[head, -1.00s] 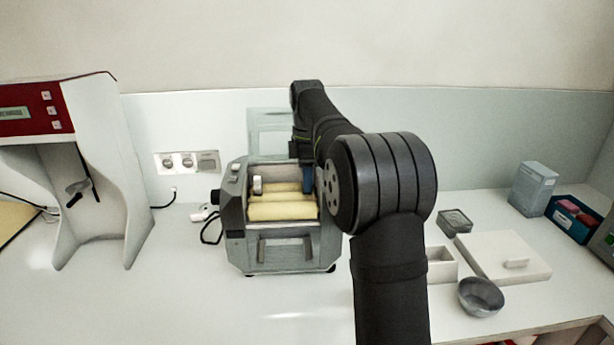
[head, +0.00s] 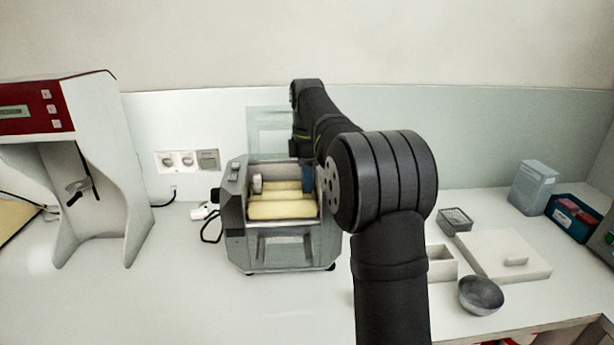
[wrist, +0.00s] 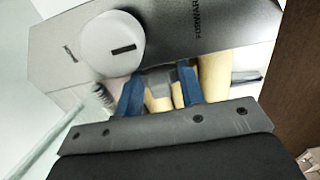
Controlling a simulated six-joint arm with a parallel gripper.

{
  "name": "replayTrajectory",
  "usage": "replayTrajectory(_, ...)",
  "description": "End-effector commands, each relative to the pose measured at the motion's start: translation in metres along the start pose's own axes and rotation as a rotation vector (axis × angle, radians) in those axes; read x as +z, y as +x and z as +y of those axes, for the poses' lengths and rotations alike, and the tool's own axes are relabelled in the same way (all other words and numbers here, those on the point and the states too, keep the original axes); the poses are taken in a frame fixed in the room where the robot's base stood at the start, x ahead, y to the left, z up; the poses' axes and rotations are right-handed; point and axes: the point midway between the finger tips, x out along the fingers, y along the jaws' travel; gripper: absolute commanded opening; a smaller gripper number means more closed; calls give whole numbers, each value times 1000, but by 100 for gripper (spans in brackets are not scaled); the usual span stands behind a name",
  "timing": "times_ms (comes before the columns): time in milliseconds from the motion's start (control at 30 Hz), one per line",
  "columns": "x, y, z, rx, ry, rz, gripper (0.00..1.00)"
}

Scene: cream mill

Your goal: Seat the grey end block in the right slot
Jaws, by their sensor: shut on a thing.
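The grey mill (head: 235,215) stands on the bench with cream rollers (head: 282,210) in its open top. My gripper (head: 308,177) reaches down at the right end of the rollers; one blue finger shows there and my arm hides part of that end. In the wrist view, the blue fingers of my gripper (wrist: 160,82) are shut on the grey end block (wrist: 161,76), over the rollers (wrist: 214,78). Whether the block touches the right slot is hidden. A pale end block (head: 257,184) stands upright at the left end of the rollers.
A round knob (wrist: 111,44) on the mill's side panel is close to my fingers in the wrist view. A red and white machine (head: 100,170) stands at the left. A bowl (head: 481,295), a white lidded tray (head: 505,258) and boxes are at the right. The front bench is clear.

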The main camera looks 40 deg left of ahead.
Motion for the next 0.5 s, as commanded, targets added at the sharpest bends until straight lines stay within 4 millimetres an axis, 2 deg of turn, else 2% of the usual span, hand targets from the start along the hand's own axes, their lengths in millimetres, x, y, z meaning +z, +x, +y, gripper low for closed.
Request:
replayTrajectory(33,0,8,-1,-17,0,-2,41)
replayTrajectory(100,0,8,-2,-19,0,-2,55)
replayTrajectory(133,0,8,-2,-20,0,-2,58)
replayTrajectory(500,0,7,-2,-24,0,-2,58)
